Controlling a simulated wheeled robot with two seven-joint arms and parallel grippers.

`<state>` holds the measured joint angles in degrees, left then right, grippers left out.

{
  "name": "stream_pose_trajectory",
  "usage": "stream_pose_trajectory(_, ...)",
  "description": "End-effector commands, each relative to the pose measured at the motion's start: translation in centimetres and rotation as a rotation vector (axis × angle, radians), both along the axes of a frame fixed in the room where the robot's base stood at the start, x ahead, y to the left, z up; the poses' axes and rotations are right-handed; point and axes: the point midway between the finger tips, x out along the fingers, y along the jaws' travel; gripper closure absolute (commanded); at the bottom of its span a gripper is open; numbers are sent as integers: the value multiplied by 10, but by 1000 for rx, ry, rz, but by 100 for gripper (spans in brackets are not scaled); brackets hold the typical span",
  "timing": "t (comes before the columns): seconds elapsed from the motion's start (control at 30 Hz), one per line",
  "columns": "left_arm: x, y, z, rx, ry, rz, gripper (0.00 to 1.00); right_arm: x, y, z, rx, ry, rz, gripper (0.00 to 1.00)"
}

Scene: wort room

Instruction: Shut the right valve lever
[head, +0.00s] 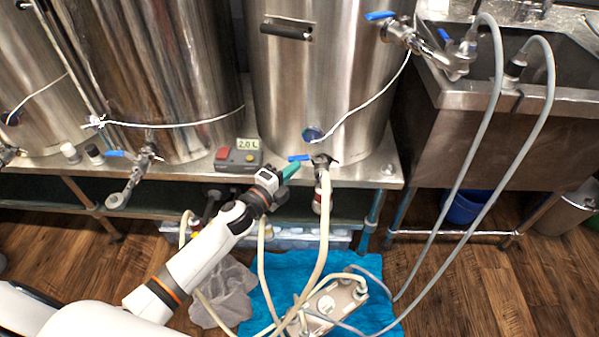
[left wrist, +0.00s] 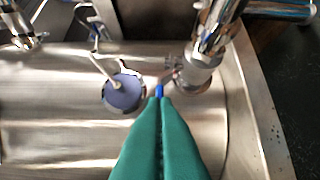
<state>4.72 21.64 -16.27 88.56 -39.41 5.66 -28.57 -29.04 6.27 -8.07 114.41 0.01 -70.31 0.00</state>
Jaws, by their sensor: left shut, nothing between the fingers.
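The right valve (head: 322,161) sits low on the front of the right steel kettle (head: 290,90), with a pale hose hanging from it. Its blue lever (head: 299,158) points left, crosswise to the hose. My left gripper (head: 294,167) has teal fingers, shut and empty, with their tips just below the lever. In the left wrist view the shut fingers (left wrist: 160,105) point at the lever's blue end (left wrist: 160,90), beside the valve body (left wrist: 195,75). Whether they touch it I cannot tell. My right gripper is not in view.
A control box with a "2.0 L" display (head: 239,155) stands left of the valve. Another blue-levered valve (head: 120,154) is on the middle kettle. A blue round dial (head: 313,134) is above the lever. Hoses and a pump (head: 330,305) lie below on a blue mat.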

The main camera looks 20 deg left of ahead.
Motion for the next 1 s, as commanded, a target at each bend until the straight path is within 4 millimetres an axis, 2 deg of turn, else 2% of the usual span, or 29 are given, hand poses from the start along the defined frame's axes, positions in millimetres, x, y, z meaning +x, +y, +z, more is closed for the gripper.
stream_pose_trajectory(0.23,7,8,0,0,0,-64,100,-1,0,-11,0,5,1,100)
stream_pose_trajectory(1.0,14,15,0,2,-1,-58,100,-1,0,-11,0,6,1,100)
